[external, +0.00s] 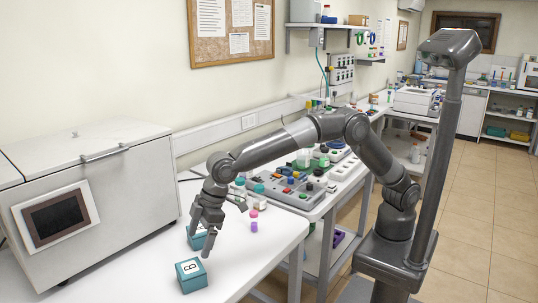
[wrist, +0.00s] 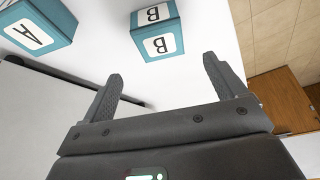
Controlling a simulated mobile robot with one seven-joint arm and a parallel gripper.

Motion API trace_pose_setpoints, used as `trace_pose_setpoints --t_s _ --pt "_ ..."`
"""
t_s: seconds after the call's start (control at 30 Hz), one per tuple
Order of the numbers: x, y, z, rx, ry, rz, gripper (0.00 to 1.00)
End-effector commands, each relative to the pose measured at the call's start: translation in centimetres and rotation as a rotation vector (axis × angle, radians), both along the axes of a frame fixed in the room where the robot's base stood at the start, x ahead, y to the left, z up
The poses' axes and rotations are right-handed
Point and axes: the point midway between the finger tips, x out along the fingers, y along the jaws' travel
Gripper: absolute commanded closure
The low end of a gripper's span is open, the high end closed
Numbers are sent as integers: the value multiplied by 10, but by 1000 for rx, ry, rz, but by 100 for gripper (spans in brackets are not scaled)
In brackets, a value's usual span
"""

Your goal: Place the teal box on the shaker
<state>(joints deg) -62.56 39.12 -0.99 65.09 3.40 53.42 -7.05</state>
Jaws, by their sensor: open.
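Two teal boxes with white letter labels stand on the white bench. Box B (external: 191,276) is near the front edge, and box A (external: 196,239) is behind it, partly hidden by my gripper (external: 202,243). In the wrist view, box B (wrist: 158,32) lies beyond the gap between the fingers of my gripper (wrist: 162,68), and box A (wrist: 38,28) is at the upper left. My gripper is open and empty, pointing down above the boxes. I cannot tell for certain which device is the shaker.
A large white machine (external: 120,205) with a dark screen stands at the left. The bench front near box B is clear.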

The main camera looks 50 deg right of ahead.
Motion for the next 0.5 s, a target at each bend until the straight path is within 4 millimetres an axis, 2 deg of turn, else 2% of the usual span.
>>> trace_pose_setpoints --t_s 0.23,0.33,0.43,0.5 --pt "0 -1 2 0 0 -1 11" --pt "8 -12 9 2 -1 -17 11" --pt "29 -43 27 7 -3 -65 11" --pt "48 -77 45 12 -6 -116 11"
